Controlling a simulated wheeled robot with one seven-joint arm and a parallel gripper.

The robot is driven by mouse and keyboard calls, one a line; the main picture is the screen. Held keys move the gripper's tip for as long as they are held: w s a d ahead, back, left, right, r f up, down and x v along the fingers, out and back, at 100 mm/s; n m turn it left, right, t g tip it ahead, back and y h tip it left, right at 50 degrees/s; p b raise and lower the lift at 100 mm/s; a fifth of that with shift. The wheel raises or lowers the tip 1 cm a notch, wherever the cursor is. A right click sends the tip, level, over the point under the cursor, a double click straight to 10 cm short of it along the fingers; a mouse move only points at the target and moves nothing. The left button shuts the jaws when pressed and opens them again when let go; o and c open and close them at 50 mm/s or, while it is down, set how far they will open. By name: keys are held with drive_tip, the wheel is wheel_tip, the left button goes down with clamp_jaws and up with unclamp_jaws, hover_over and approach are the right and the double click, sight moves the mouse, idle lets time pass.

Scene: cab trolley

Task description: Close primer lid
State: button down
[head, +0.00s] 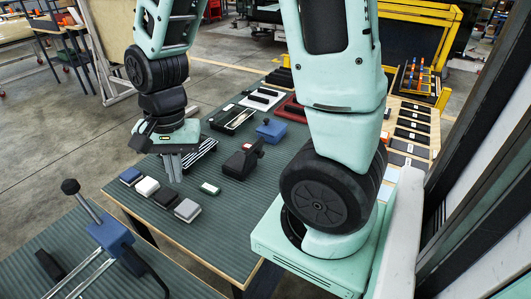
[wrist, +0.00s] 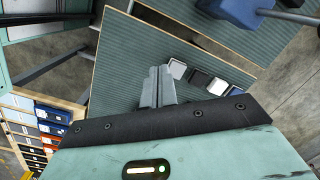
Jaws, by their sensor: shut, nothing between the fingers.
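No part is plainly marked as the primer, and I cannot tell which item bears its lid. A row of small boxes stands at the table's near left: blue (head: 130,176), white (head: 147,187), black (head: 166,198) and grey (head: 187,210). Their lids look shut. My gripper (head: 173,168) points down just behind the row, fingers together and empty. In the wrist view, my gripper's fingers (wrist: 158,86) are closed side by side, with the black box (wrist: 197,77) and the others beyond them. A small pale box with a green patch (head: 210,188) lies to the right.
The green ribbed table (head: 215,235) also holds a black device (head: 242,160), a blue block (head: 271,130), an open tray (head: 232,118) and a dark red tray (head: 293,108). A blue lever fixture (head: 110,235) stands at front left. Free tabletop lies at the front.

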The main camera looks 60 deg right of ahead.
drive_tip(key=d+f+m, duration=0.4)
drive_tip(key=d+m, duration=1.1)
drive_tip(key=d, duration=0.4)
drive_tip(key=s+d+f+m+h, duration=0.1)
drive_tip(key=s+d+f+m, duration=0.1)
drive_tip(key=s+d+m, duration=0.3)
drive_tip(key=s+d+f+m, duration=0.2)
drive_tip(key=d+m, duration=0.3)
drive_tip(key=d, duration=0.2)
drive_tip(key=w+f+p, duration=0.3)
drive_tip(key=f, duration=0.5)
drive_tip(key=shift+w+f, duration=0.15)
drive_tip(key=shift+w, duration=0.1)
